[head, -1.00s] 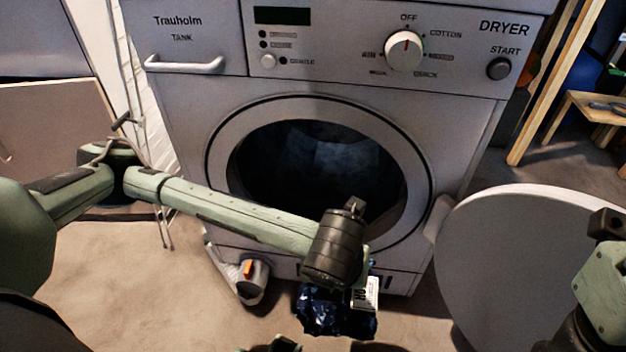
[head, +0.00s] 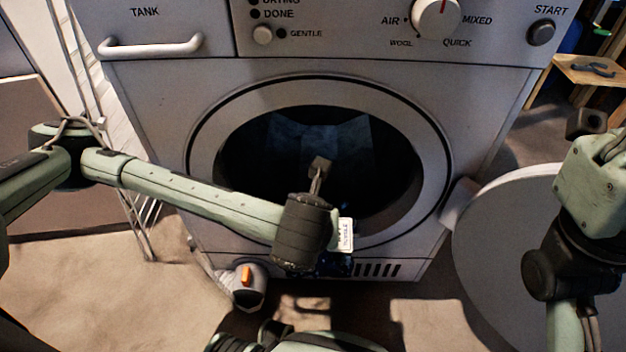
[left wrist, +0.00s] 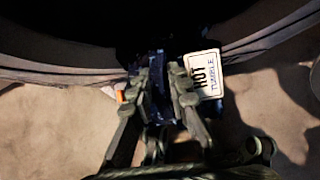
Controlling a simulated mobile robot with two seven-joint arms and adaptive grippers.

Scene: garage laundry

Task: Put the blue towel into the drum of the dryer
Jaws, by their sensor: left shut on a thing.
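The dryer's drum (head: 290,150) is a dark round opening, with its door (head: 510,250) swung open to the right. The blue towel (head: 335,265) shows only as a small dark blue patch below my left wrist, in front of the opening's lower rim. In the left wrist view the towel (left wrist: 158,95) is between the fingers of my left gripper (left wrist: 166,85), which is shut on it just short of the rim.
The dryer's front (head: 150,110) carries a tank handle (head: 150,46) and a dial (head: 436,18). A white and grey object with an orange part (head: 245,285) lies on the floor at the dryer's lower left. A wooden stool (head: 592,72) stands at the back right.

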